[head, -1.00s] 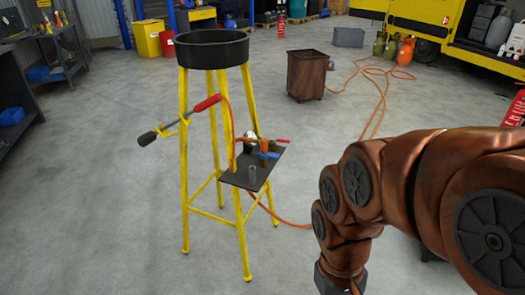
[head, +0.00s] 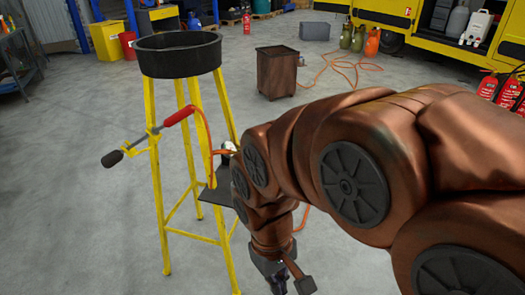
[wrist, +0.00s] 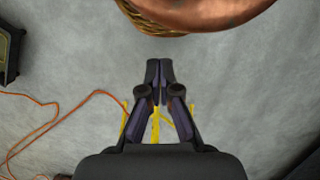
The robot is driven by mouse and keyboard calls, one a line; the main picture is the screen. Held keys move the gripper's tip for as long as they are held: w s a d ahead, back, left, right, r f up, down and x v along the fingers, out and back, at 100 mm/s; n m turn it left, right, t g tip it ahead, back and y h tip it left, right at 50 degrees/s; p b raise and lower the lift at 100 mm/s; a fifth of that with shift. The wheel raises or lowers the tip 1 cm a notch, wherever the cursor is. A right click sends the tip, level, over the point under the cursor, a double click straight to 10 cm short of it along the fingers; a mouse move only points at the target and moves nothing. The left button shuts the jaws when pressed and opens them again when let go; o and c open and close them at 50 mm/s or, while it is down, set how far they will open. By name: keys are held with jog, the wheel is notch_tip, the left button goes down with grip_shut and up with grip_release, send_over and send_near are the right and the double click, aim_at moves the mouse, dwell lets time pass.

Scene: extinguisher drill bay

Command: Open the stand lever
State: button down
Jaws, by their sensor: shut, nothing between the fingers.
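The yellow-legged stand (head: 158,195) with a round black pan (head: 180,54) on top is left of centre in the head view. A torch with a red grip (head: 179,116) rests on its left side. The stand's low dark shelf (head: 213,192) is mostly behind my arm, and I cannot see the lever there. My gripper (head: 290,284) is low in the head view, right of the stand, apart from it in the picture. In the wrist view my gripper (wrist: 159,72) is shut and empty, with parts of yellow bars (wrist: 156,125) showing beyond it.
An orange hose (head: 340,72) runs over the floor at the back, past a rusty bin (head: 277,73). Red extinguishers (head: 508,93) stand at the right. A yellow vehicle (head: 380,14) is behind. The floor left of the stand is clear.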

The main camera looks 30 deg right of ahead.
jog(key=w+d+f+n+t+h+b, duration=0.1)
jog(key=w+d+f+n+t+b, duration=0.3)
jog(key=w+d, duration=0.6)
jog(key=w+d+f+n+t+h+b, duration=0.1)
jog(key=w+d+f+n+t+b, duration=0.1)
jog(key=w+d+n+t+b, duration=0.75)
jog(key=w+d+f+t+b, duration=0.1)
jog(key=w+d+f+t, duration=0.15)
jog(key=w+d, duration=0.8)
jog(key=w+a+n+t+y+b, duration=0.3)
jog(key=w+b, duration=0.4)
jog(key=w, duration=0.8)
jog(key=shift+w+n+t+y+b, duration=0.15)
jog(key=shift+n+t+y+b, duration=0.35)
jog(key=shift+n, duration=0.75)
jog(key=shift+d+y+p, duration=0.1)
jog(key=shift+y+p, duration=0.2)
jog(key=shift+p, duration=0.2)
